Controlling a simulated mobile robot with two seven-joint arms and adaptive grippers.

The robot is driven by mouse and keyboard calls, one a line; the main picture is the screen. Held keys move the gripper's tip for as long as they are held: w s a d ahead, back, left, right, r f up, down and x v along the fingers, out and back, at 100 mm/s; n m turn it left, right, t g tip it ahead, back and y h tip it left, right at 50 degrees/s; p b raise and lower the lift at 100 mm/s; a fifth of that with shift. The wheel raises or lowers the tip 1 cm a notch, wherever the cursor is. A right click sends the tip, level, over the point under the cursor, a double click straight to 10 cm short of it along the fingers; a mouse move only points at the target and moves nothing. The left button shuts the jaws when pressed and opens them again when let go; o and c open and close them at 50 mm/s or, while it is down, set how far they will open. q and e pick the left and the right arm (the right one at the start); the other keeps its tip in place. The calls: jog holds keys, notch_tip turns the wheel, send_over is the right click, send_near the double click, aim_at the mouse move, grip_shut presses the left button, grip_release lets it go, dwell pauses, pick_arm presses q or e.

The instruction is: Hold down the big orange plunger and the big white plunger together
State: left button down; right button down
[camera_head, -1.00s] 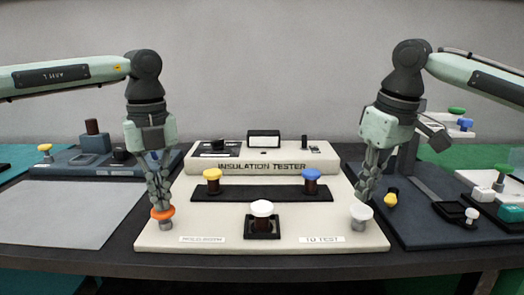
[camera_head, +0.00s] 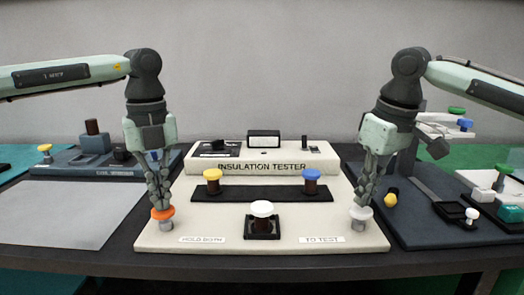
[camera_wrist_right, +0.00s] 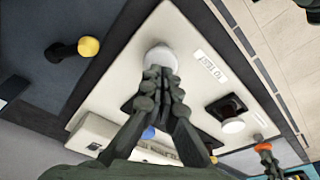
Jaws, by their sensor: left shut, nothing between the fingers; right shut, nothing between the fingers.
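The big orange plunger (camera_head: 162,213) stands at the front left of the cream insulation tester board. My left gripper (camera_head: 160,204) is shut and points down, its tips at the plunger's top. The big white plunger (camera_head: 360,213) stands at the board's front right. My right gripper (camera_head: 363,202) is shut, its tips at the white cap. In the right wrist view the closed fingertips (camera_wrist_right: 160,75) overlap the edge of the white cap (camera_wrist_right: 158,56). The orange plunger also shows there (camera_wrist_right: 263,147). I cannot tell how far either plunger is pressed.
Another white-topped plunger (camera_head: 262,209) stands in a black square between the two. A yellow plunger (camera_head: 212,175) and a blue plunger (camera_head: 311,175) stand behind on a black strip. The tester housing (camera_head: 262,165) is at the back. Other devices stand on both sides.

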jog(key=shift+f, duration=0.55)
pick_arm(q)
jog(key=shift+r+p, duration=1)
pick_arm(e)
jog(key=shift+r, duration=0.3)
pick_arm(q)
jog(key=shift+f, duration=0.15)
pick_arm(e)
jog(key=shift+f, duration=0.1)
dwell(0.4)
